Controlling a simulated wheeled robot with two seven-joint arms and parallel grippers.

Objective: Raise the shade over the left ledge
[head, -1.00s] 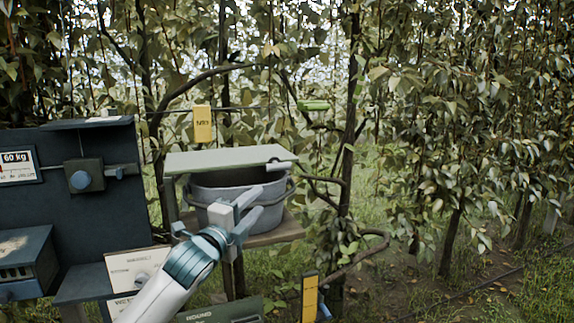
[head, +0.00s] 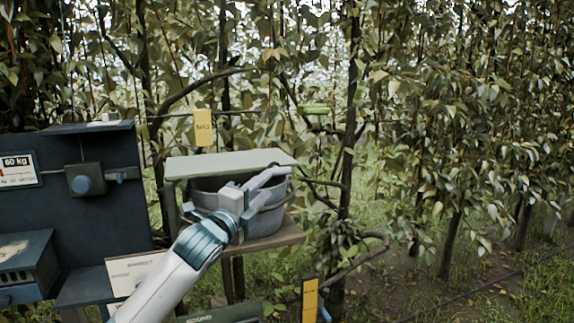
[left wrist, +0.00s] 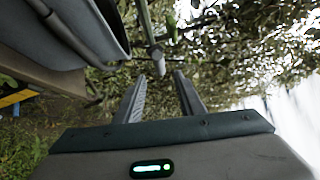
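The shade (head: 225,164) is a flat pale-green panel lying level over the left ledge (head: 262,242). A grey tub (head: 262,222) stands on this ledge under the panel. A dark handle shows at the panel's right end. My left gripper (head: 277,179) is in front of the tub, just below the panel's right front edge. In the left wrist view its two fingers (left wrist: 160,79) stand apart with nothing between them. A pale rod end (left wrist: 157,58) hangs just beyond the fingertips, apart from them. My right gripper is not in view.
A yellow tag (head: 203,128) hangs behind the shade. Tree trunks and branches stand close on the right. A yellow post (head: 309,299) is at the bottom.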

